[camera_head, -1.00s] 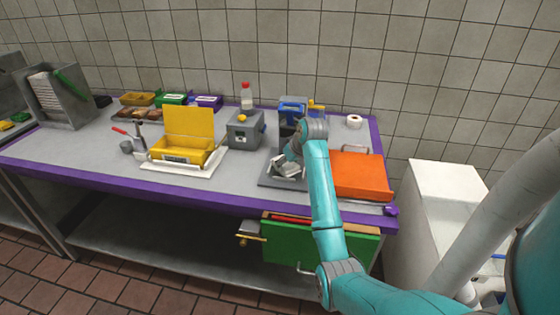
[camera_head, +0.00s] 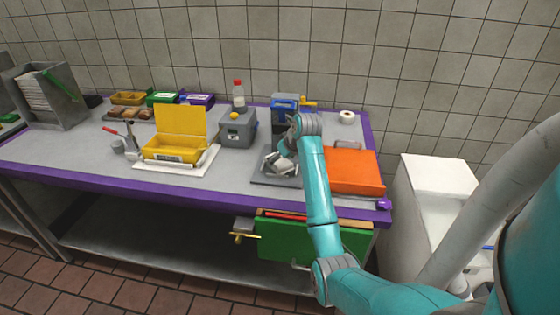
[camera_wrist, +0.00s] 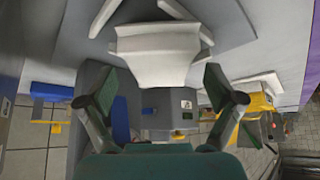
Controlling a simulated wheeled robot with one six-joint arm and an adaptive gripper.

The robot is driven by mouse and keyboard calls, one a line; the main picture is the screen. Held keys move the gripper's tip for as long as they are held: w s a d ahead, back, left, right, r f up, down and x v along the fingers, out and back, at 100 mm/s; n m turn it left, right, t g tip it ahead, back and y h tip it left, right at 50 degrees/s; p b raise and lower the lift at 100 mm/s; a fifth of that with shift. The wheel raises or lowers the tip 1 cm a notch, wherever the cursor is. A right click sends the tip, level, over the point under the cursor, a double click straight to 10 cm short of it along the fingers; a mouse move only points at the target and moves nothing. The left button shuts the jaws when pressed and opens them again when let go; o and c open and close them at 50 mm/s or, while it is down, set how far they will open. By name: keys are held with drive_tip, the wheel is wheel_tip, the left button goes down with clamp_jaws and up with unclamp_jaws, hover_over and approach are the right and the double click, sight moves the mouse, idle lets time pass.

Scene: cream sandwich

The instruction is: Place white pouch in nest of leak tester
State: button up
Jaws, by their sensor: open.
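A white pouch (camera_wrist: 158,52) lies just beyond my fingertips in the wrist view, roughly centred between them. My gripper (camera_wrist: 160,88) is open, with its green pads apart on either side. In the head view the white pouch (camera_head: 274,164) is at the grey tray (camera_head: 262,180), and my gripper (camera_head: 286,152) is right above it, partly hiding it. I cannot tell for sure which device is the leak tester; a yellow box with a raised lid (camera_head: 180,122) stands on a white base to the left, its inside partly hidden by its front wall.
A grey box with a yellow knob (camera_head: 238,130) stands between the yellow box and the tray. A blue and grey device (camera_head: 285,104) is behind the tray. An orange case (camera_head: 355,172) lies close on the right. A red-capped bottle (camera_head: 238,94) stands at the back.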

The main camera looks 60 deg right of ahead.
drive_tip(key=v, duration=0.9)
drive_tip(key=shift+a+r, duration=0.3)
